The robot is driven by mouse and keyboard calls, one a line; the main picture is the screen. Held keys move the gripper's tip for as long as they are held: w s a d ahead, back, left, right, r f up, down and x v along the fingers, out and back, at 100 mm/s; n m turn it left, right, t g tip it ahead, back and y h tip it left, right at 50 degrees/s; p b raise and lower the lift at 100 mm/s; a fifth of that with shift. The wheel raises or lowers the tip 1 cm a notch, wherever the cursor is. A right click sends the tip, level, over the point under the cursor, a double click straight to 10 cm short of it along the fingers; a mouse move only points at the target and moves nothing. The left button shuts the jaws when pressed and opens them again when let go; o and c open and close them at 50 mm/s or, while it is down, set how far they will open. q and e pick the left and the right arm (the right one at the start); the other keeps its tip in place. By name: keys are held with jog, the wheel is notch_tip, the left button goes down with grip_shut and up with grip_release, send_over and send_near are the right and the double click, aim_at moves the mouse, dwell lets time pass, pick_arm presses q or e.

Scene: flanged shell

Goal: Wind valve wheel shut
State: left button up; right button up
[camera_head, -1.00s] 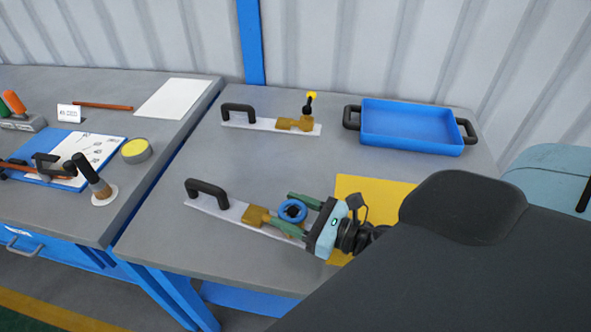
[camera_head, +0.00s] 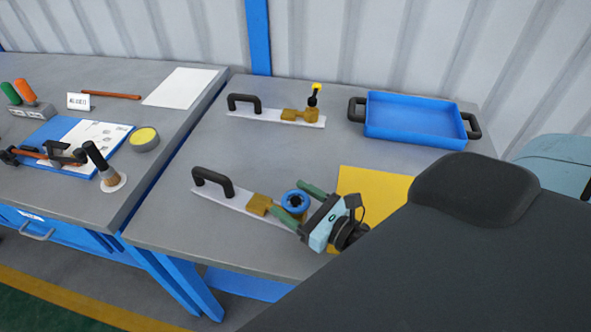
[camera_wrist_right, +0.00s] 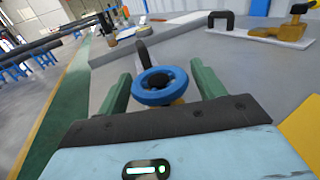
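The blue valve wheel (camera_head: 296,201) sits on a brass valve body (camera_head: 260,205) fixed to a pale plate with a black handle (camera_head: 212,181). My right gripper (camera_head: 293,203) is at the wheel, with its green fingers on either side. In the right wrist view the blue wheel (camera_wrist_right: 160,86) lies between the two fingers (camera_wrist_right: 162,88), with a visible gap on each side, so the gripper is open around it. A second valve (camera_head: 300,115) with a yellow-topped black lever (camera_head: 316,92) stands on another plate farther back. My left gripper is not in view.
A blue tray (camera_head: 415,122) with black handles stands at the back right. A yellow sheet (camera_head: 372,190) lies right of the wheel. The left bench holds a blue clipboard (camera_head: 50,133), a brush (camera_head: 104,165), a round tin (camera_head: 145,139) and white paper (camera_head: 180,88).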

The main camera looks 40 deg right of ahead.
jog(key=shift+o, duration=0.6)
jog(key=b+v, duration=0.1)
jog(key=v, duration=0.2)
jog(key=b+v, duration=0.1)
jog(key=v, duration=0.2)
jog(key=shift+s+f+b, duration=0.2)
jog(key=shift+s+b, duration=0.1)
jog(key=shift+s+d+r, duration=0.1)
jog(key=shift+s+d, duration=0.05)
jog(key=shift+s, duration=0.2)
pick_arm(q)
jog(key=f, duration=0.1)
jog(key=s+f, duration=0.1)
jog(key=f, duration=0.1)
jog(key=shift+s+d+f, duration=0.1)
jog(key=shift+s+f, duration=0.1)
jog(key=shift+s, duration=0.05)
pick_arm(e)
jog(key=shift+s+d+r, duration=0.1)
jog(key=shift+s+r, duration=0.05)
jog(key=shift+s, duration=0.1)
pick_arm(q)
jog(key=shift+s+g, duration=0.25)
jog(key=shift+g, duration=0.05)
